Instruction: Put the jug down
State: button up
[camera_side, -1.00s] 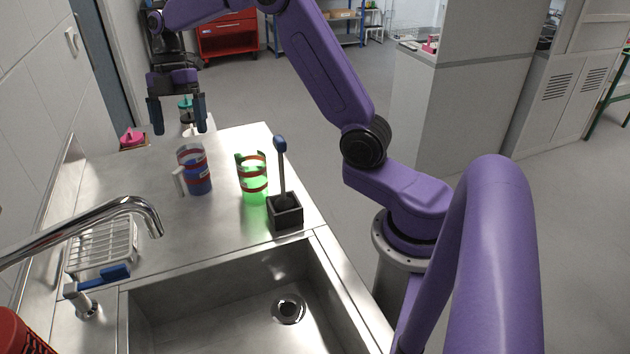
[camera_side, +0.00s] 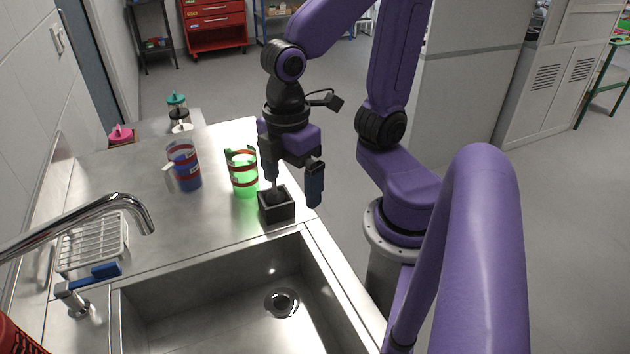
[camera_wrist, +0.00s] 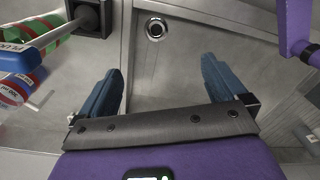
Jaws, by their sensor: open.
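A clear jug (camera_side: 184,168) with red bands, blue contents and a pale handle stands upright on the steel counter. A glowing green vessel (camera_side: 243,174) with red bands stands to its right. In the wrist view, the jug (camera_wrist: 14,88) and the green vessel (camera_wrist: 40,28) show in part at the left edge. My gripper (camera_side: 292,193) is open, with nothing between its fingers, to the right of the green vessel and apart from the jug. Its two blue-grey fingers (camera_wrist: 162,68) are spread in the wrist view.
A black square holder (camera_side: 277,208) with an upright stick stands beside my left finger, which partly hides the stick. The sink (camera_side: 200,310) lies in front, with a tap (camera_side: 90,215) and a drying rack (camera_side: 92,245) at left. Lidded containers (camera_side: 178,112) stand behind.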

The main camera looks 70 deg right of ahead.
jog(key=shift+m, duration=0.4)
jog(key=s, duration=0.1)
jog(key=s+d+f, duration=0.1)
jog(key=s, duration=0.1)
jog(key=shift+s+d+f, duration=0.15)
jog(key=shift+s+d, duration=0.2)
jog(key=shift+d, duration=0.05)
jog(key=n+t+h, duration=0.7)
jog(key=n+h, duration=0.3)
jog(key=h, duration=0.7)
send_near(179, 165)
jog(key=x, duration=0.3)
jog(key=shift+w+d, duration=0.35)
jog(key=shift+d, duration=0.15)
jog(key=shift+x, duration=3.35)
jog(key=shift+s, duration=0.15)
jog(key=c, duration=1.5)
jog(key=shift+r, duration=5.05)
